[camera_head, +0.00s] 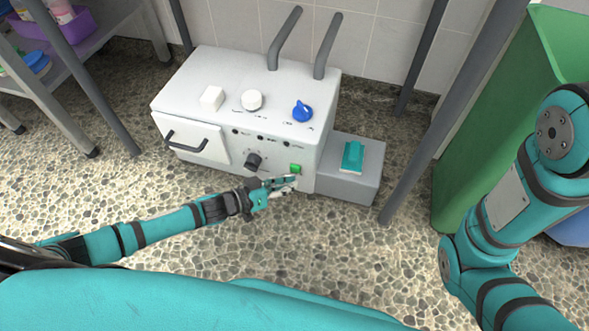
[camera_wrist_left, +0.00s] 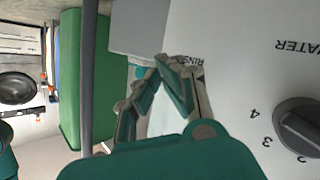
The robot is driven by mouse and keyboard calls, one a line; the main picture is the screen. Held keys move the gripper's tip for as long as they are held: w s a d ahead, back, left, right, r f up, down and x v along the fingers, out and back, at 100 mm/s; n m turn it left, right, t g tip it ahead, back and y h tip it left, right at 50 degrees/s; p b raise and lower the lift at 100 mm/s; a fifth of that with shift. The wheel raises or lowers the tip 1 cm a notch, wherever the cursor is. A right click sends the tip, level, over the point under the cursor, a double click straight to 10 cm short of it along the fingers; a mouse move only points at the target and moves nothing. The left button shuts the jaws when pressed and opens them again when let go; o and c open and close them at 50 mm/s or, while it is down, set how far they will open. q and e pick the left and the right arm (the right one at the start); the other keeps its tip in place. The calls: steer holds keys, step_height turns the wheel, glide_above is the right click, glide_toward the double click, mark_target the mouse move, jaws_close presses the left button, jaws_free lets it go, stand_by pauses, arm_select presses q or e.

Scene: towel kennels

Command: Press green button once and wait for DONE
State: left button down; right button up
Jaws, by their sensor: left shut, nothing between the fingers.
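In the left wrist view the closed fingers (camera_wrist_left: 162,62) point at the panel, and the button is hidden there. Small dark indicators sit above the black dial (camera_head: 253,161); their labels are too small to read. My right gripper is out of view.
A grey block with a teal-topped item (camera_head: 352,155) stands right of the machine. A blue knob (camera_head: 302,111) and two pipes are on top. Table legs rise around it. A green bin (camera_head: 480,150) stands at right, a shelf (camera_head: 75,35) at left. The pebbled floor in front is clear.

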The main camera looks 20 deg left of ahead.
arm_select(q)
steer(key=shift+w, duration=0.1)
stand_by(0.5)
steer(key=shift+w, duration=0.3)
steer(key=shift+w, duration=0.5)
stand_by(0.8)
steer(key=shift+s+p, duration=0.15)
steer(key=shift+p, duration=0.2)
steer(key=shift+s+p, duration=0.5)
steer(key=shift+s, duration=0.25)
steer(key=shift+s, duration=0.1)
